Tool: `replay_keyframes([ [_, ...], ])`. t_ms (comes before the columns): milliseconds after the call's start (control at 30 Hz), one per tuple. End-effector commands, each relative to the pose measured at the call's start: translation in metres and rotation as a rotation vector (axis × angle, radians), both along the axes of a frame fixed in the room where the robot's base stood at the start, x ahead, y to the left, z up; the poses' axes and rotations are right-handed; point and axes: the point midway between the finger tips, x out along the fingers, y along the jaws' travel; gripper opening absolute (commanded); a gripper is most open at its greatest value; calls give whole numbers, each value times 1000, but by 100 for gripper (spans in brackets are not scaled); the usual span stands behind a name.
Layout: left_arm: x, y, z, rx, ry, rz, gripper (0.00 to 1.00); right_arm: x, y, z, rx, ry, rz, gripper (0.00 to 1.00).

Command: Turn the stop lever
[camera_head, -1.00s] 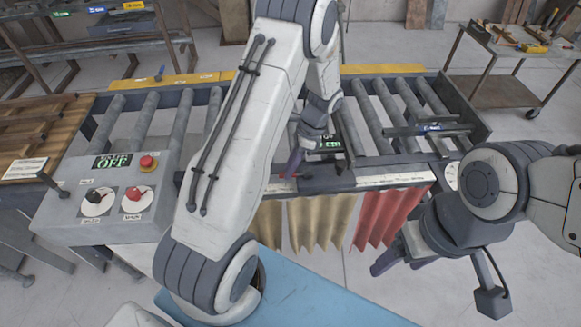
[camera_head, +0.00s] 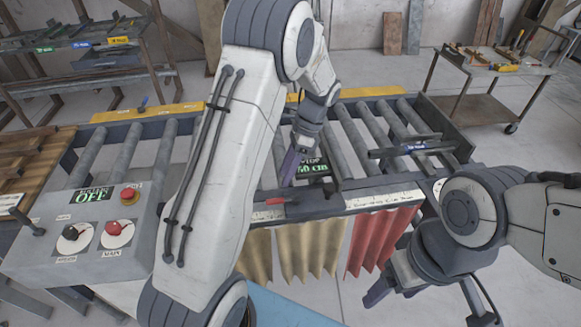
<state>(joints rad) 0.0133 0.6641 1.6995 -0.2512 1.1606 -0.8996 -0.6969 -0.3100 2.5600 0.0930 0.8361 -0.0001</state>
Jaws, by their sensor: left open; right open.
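A small lever with a red handle (camera_head: 275,201), which looks like the stop lever, sits on the front rail of the roller conveyor beside a white scale strip (camera_head: 350,203). My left arm reaches across the middle of the view. My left gripper (camera_head: 294,165) is open and points down over the rollers, just behind and above the red handle, with a gap between them. Part of its jaw is hidden by its own finger. My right gripper (camera_head: 392,288) is open and empty, low in front of the conveyor at the right, away from the lever.
A grey control box (camera_head: 95,255) with an OFF display, a red button and two knobs stands at the left. A black display (camera_head: 315,168) with green text lies behind the lever. A blue-labelled crossbar (camera_head: 415,148) spans the right rollers. Yellow and red curtains (camera_head: 383,238) hang below the rail.

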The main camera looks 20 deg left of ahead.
Motion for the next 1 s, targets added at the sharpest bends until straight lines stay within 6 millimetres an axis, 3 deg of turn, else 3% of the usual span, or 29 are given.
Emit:
replay_keyframes([
  [300,11,-7,27,-1,0,-2,52,0,0,-8,0,0,-2,72],
  [767,11,-8,28,-1,-1,-1,52,0,0,-8,0,0,-1,72],
  [867,6,-21,32,-1,-26,5,52,0,0,-11,0,0,-1,72],
  [1000,-21,-72,45,-13,-120,43,52,0,0,-22,0,0,-1,72],
])
